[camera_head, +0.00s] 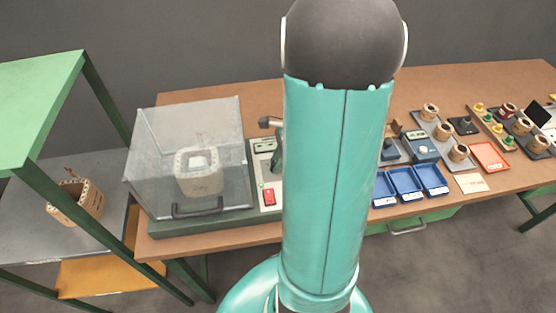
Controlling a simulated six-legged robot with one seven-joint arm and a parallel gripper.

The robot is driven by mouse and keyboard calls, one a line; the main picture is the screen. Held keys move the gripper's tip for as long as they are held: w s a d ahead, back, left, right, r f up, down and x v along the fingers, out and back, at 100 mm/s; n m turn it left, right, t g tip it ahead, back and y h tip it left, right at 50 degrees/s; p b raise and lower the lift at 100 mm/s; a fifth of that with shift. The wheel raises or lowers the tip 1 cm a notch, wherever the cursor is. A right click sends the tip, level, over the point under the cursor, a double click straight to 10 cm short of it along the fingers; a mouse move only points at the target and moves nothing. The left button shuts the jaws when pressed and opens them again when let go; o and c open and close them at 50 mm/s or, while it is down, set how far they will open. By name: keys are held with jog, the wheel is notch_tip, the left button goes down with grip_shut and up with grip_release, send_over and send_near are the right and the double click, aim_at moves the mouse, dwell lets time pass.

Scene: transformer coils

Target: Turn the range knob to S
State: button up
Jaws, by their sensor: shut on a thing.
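The control panel (268,194) of the test station stands beside the clear cover, with a small display, a green light and a red switch. My gripper (277,162) is small and partly covered by my own arm. It reaches down onto the upper part of this panel, just below the display, and is shut on what appears to be the range knob. The knob itself, its pointer and its S mark are hidden behind my gripper and arm, so its setting cannot be told.
A clear cover (146,172) with a dark handle encloses a coil (199,181). Another coil (82,199) sits on the left shelf. My arm hides the middle.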

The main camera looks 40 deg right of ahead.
jog(key=shift+n, duration=0.4)
jog(key=n, duration=0.2)
jog(key=n+g+y, duration=0.1)
jog(key=shift+w+n+g, duration=0.2)
jog(key=shift+n+g, duration=0.1)
jog(key=shift+n, duration=0.1)
jog(key=shift+n+g, duration=0.8)
jog(key=shift+n, duration=1.4)
jog(key=o, duration=1)
jog(key=shift+r, duration=0.1)
jog(key=v, duration=1.3)
jog(key=shift+w+r, duration=0.1)
jog(key=shift+r, duration=0.25)
